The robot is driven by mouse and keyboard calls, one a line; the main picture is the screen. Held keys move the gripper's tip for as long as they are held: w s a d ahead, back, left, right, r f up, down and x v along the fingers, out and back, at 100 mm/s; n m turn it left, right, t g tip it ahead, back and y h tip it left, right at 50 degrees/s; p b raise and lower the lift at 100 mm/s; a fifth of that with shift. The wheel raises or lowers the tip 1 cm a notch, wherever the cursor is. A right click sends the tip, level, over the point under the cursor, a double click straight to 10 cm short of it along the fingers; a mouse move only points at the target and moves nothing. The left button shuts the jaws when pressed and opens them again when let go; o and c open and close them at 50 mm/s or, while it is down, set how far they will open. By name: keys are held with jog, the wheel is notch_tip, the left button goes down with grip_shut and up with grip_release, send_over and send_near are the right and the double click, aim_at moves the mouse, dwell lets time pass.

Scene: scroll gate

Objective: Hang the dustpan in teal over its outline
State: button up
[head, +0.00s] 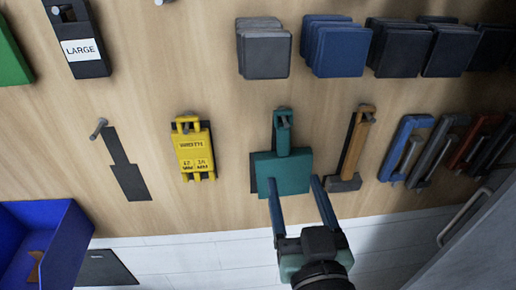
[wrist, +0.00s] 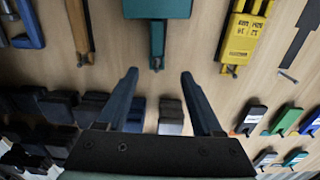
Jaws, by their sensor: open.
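The teal dustpan (head: 288,172) hangs by its handle from a peg on the wooden board, pan downward. A strip of its dark outline (head: 253,172) shows along its left side; the dustpan covers the rest. My gripper (head: 296,183) is open and empty in front of the board. In the head view its fingertips overlap the lower part of the pan. In the wrist view the gripper (wrist: 160,74) is apart from the dustpan (wrist: 157,8), whose handle end points toward the gap between the fingers.
A yellow tool (head: 194,150) hangs to the left and an orange-handled tool (head: 355,150) to the right. A bare dark outline with a peg (head: 125,165) is farther left. A blue bin (head: 65,245) stands at lower left. Grey and blue blocks (head: 263,53) hang above.

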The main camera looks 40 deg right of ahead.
aim_at(283, 135)
jog(key=x, duration=0.5)
jog(key=p+x, duration=0.1)
jog(key=x, duration=0.5)
jog(key=shift+d+r, duration=0.2)
jog(key=shift+d, duration=0.05)
jog(key=shift+w+d+f, duration=0.15)
jog(key=shift+w+d, duration=0.2)
jog(key=shift+w, duration=0.25)
grip_shut()
grip_release()
